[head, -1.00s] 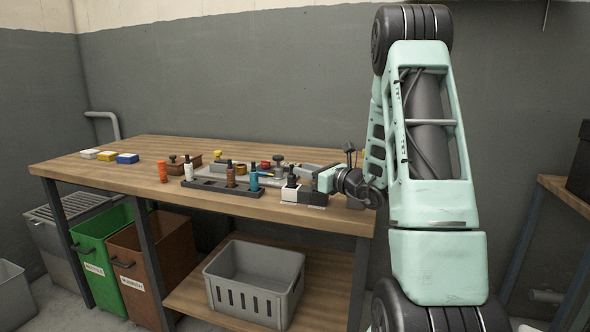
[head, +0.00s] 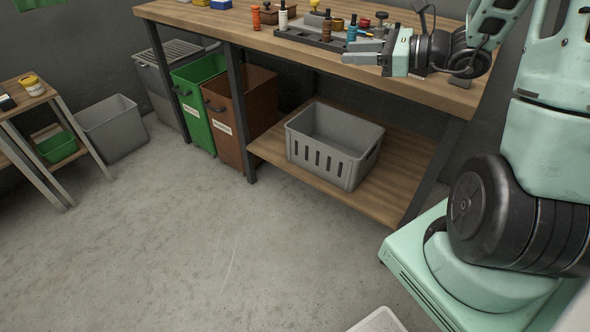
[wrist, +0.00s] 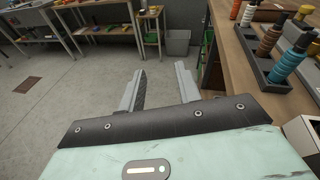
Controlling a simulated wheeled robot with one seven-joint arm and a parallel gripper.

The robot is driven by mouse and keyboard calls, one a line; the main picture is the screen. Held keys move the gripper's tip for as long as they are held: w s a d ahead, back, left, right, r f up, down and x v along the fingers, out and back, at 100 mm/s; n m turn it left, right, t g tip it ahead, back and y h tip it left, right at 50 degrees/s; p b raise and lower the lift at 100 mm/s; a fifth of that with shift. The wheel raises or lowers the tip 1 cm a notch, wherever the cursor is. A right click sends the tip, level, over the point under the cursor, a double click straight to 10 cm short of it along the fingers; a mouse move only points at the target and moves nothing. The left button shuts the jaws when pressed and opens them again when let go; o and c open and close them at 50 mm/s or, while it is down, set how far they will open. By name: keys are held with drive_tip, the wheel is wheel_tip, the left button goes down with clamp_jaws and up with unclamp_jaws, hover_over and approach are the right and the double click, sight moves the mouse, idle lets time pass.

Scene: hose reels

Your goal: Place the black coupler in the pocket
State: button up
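My gripper (head: 364,52) is open and empty above the bench's front edge, just right of the dark tray (head: 310,39). In the wrist view its two grey fingers (wrist: 160,88) are spread with floor behind them. The tray holds a white coupler (head: 283,17), a brown coupler (head: 327,28) and a blue coupler (head: 352,27); a bare stretch shows between white and brown. The tray (wrist: 268,80) also shows at the right of the wrist view. I cannot clearly make out the black coupler now; the gripper covers part of that area in the head view.
The wooden bench (head: 212,24) carries an orange cylinder (head: 256,18) and several small blocks and knobs. A white box (wrist: 301,134) stands at the wrist view's right edge. Below are a grey crate (head: 327,158), green and brown bins and a shelf. The floor ahead is open.

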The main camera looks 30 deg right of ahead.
drive_tip(key=s+a+f+n+g+y, duration=0.1)
drive_tip(key=s+a+f+n+g, duration=0.1)
drive_tip(key=s+a+n+g, duration=0.65)
drive_tip(key=s+a+f+n+g+y, duration=0.1)
drive_tip(key=a+n+g, duration=0.35)
drive_tip(key=a, duration=0.85)
drive_tip(key=s+a+f+n+h, duration=0.1)
drive_tip(key=s+a+n+h, duration=0.3)
drive_tip(key=n, duration=0.7)
drive_tip(key=s+a+f+n+h, duration=0.2)
drive_tip(key=s+n+h, duration=0.4)
drive_tip(key=s+n, duration=0.3)
drive_tip(key=shift+s+a+f+n+h, duration=0.2)
drive_tip(key=shift+a+n+h, duration=0.1)
drive_tip(key=shift+a+n, duration=0.65)
drive_tip(key=shift+r, duration=0.1)
wheel_tip(320, 180, up, 11)
drive_tip(key=p, duration=1.1)
